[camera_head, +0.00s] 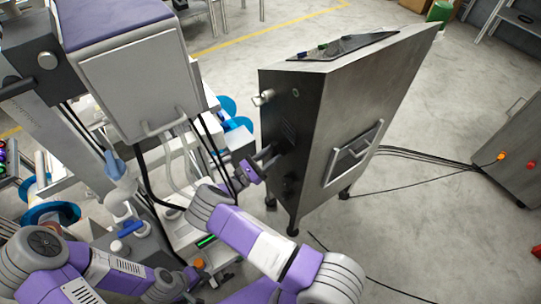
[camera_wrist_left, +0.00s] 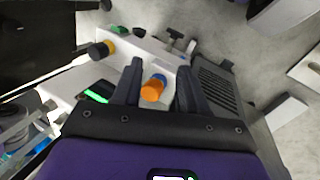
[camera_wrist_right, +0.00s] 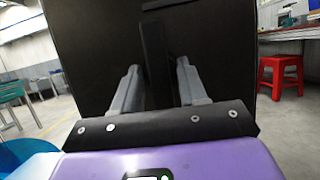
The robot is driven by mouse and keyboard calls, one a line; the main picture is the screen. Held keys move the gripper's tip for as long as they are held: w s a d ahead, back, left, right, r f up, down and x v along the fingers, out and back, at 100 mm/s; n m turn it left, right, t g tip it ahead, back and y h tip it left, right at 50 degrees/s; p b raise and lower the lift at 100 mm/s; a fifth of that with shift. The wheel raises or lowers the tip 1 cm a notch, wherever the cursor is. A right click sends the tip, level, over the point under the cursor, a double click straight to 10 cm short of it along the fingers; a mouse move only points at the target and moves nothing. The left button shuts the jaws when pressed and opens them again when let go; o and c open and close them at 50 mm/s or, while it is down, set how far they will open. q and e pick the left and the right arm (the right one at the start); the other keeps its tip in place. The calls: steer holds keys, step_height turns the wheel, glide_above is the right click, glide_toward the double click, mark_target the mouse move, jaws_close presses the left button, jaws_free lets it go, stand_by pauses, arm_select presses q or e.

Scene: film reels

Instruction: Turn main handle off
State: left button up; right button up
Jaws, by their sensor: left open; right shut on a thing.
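A metal cabinet (camera_head: 345,110) stands on short feet, its dark side facing my right arm. My right gripper (camera_head: 262,160) reaches that side. In the right wrist view the dark panel (camera_wrist_right: 90,40) fills the middle, and a black upright bar, which looks like the main handle (camera_wrist_right: 155,55), stands between the fingers of my right gripper (camera_wrist_right: 156,88). The gripper is shut on this handle; the contact is hard to see against the black. My left gripper (camera_wrist_left: 158,88) is open above an orange and blue knob (camera_wrist_left: 152,91), with its fingers on either side in view. No grip on the knob shows.
A small light latch (camera_head: 263,97) sticks out higher on the cabinet's dark side. A grey box-topped machine (camera_head: 145,85) with hoses stands at the left. Black cables (camera_head: 430,156) run over the floor to another cabinet (camera_head: 515,155). A red stool (camera_wrist_right: 280,72) stands farther off.

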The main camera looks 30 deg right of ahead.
steer(key=o, duration=0.7)
steer(key=v, duration=0.7)
steer(key=shift+a+f, duration=0.15)
steer(key=shift+a, duration=0.15)
